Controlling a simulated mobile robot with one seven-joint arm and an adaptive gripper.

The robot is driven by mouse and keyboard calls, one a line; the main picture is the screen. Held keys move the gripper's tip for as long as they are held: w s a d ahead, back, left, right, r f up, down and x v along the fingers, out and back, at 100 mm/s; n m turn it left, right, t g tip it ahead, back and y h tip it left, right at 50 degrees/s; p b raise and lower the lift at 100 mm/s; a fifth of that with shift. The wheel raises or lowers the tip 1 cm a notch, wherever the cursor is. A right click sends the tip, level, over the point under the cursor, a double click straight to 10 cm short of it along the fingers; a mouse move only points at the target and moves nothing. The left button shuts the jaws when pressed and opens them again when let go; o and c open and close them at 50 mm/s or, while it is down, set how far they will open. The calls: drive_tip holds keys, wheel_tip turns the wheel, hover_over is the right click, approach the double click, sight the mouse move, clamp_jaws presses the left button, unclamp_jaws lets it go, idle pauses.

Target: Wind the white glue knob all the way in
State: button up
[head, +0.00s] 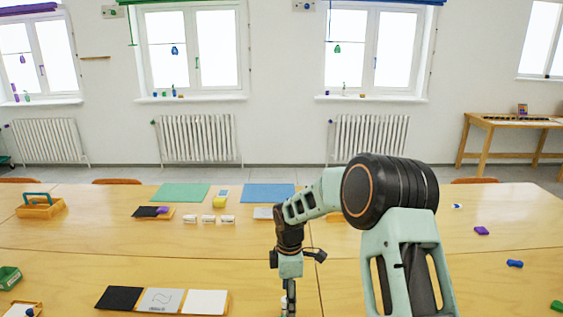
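My gripper (289,284) points straight down over the front table, a little left of my arm's base. Its fingertips are small and partly merged with what lies below, so I cannot tell whether they are open or shut. A small white item (284,303) shows just under the gripper at the picture's bottom edge, mostly hidden and cut off. It may be the white glue, but I cannot make out a knob or whether the gripper touches it.
A black, grey and white sheet row (204,302) lies left of my gripper. Behind are green (180,193) and blue mats (269,193), a yellow item (220,202) and white boxes (206,219). An orange caddy (40,207) stands far left. Small blue (515,264) and purple pieces (482,231) lie right.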

drive_tip(key=m+b, duration=0.1)
drive_tip(key=m, duration=0.3)
drive_tip(key=shift+f, duration=0.1)
drive_tip(key=m, duration=0.3)
drive_tip(key=shift+m, duration=0.4)
drive_tip(key=shift+c, duration=0.2)
drive_tip(key=c, duration=1.5)
drive_tip(key=n, duration=0.3)
drive_tip(key=n+p, duration=0.2)
drive_tip(key=n, duration=0.3)
drive_tip(key=o, duration=1.5)
